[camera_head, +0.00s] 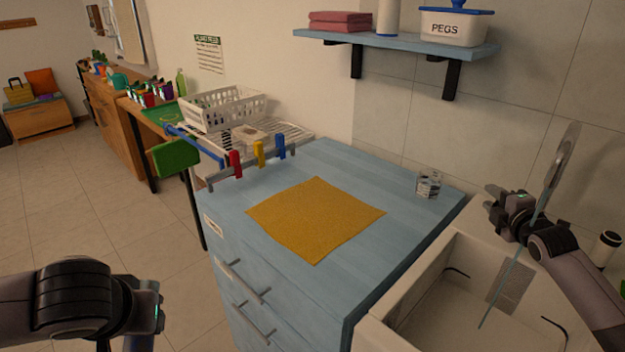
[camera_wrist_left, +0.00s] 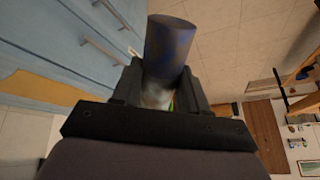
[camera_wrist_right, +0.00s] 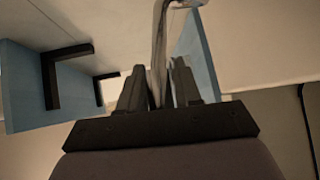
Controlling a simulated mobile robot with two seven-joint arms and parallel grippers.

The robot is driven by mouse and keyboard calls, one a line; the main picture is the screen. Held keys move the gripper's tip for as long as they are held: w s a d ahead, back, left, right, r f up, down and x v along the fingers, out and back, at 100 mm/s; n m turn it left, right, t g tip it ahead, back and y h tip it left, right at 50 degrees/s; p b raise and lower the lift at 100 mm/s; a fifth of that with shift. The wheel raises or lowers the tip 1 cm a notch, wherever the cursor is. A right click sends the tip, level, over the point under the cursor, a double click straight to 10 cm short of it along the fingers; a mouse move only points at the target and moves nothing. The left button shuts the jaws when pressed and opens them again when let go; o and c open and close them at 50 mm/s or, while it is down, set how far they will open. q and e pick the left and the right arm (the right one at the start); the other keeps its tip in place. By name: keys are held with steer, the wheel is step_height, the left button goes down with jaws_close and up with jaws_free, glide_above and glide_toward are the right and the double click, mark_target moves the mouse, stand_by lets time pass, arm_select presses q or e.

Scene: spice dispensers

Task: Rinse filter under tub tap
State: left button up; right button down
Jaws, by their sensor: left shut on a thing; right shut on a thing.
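The grey metal tap (camera_head: 562,165) stands at the tub's right side. My right gripper (camera_head: 496,205) is at the tap, and the right wrist view shows it (camera_wrist_right: 160,90) shut on a slim metal part, seemingly of the tap. A thin translucent streak (camera_head: 508,280), which looks like running water, runs down into the white tub (camera_head: 420,325). My left gripper (camera_head: 140,335) is left of the blue cabinet, away from the tub. In the left wrist view it (camera_wrist_left: 165,95) is shut on a dark blue cylinder (camera_wrist_left: 170,50), probably the filter.
An orange cloth (camera_head: 315,218) lies on the blue cabinet (camera_head: 400,225), with a small clear jar (camera_head: 428,184) behind. A rail with coloured pegs (camera_head: 258,153) is at the cabinet's left. A wall shelf (camera_head: 400,47) overhangs it. The floor at left is clear.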

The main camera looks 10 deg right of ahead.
steer(key=shift+a, duration=0.1)
steer(key=c, duration=0.8)
jaws_free()
steer(key=shift+r, duration=0.1)
steer(key=shift+c, duration=0.2)
steer(key=shift+s, duration=0.1)
steer(key=shift+s, duration=0.6)
steer(key=v, duration=1)
steer(key=shift+s+r, duration=0.25)
steer(key=shift+a, duration=0.1)
steer(key=shift+a+f, duration=0.1)
